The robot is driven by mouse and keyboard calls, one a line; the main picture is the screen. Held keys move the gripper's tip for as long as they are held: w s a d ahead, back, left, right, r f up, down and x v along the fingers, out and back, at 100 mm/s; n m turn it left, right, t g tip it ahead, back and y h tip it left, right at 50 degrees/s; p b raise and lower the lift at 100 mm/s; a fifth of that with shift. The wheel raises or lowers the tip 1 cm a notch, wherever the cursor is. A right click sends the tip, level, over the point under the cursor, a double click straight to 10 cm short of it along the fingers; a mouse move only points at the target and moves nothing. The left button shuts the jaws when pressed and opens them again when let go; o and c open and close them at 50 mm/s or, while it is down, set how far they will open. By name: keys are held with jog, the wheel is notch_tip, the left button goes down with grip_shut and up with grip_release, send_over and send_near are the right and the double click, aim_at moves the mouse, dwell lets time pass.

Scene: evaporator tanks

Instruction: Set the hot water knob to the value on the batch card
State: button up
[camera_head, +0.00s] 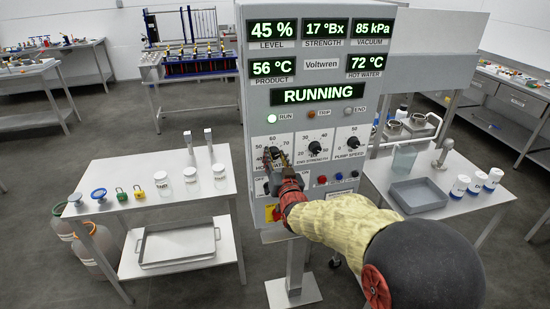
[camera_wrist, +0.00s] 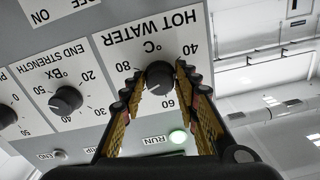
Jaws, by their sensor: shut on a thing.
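The hot water knob (camera_wrist: 160,77) is a round black dial on the grey control panel (camera_head: 258,105), with a °C scale marked 40, 60 and 80. The wrist view shows it upside down. My gripper (camera_wrist: 155,82) has a fingertip on either side of the knob and is shut on it. In the head view my gripper (camera_head: 273,158) covers most of this dial. The knob's exact pointer setting is hard to read. The hot water display (camera_head: 368,63) reads 72 °C. I cannot make out a batch card.
The end strength knob (camera_head: 314,142) and pump speed knob (camera_head: 352,142) sit to the right. A red button (camera_head: 322,180) is below. The panel reads RUNNING, with the green RUN lamp (camera_head: 271,119) lit. Side tables with jars (camera_head: 191,175) and a grey tray (camera_head: 417,194) flank the panel.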

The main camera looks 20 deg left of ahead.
jog(key=c, duration=0.4)
jog(key=shift+n+b, duration=0.3)
jog(key=shift+b, duration=0.1)
jog(key=n+b, duration=0.3)
jog(key=shift+f, duration=0.1)
jog(key=shift+n+b, duration=1.65)
jog(key=shift+n, duration=0.65)
jog(key=o, duration=1.2)
jog(key=shift+c, duration=0.2)
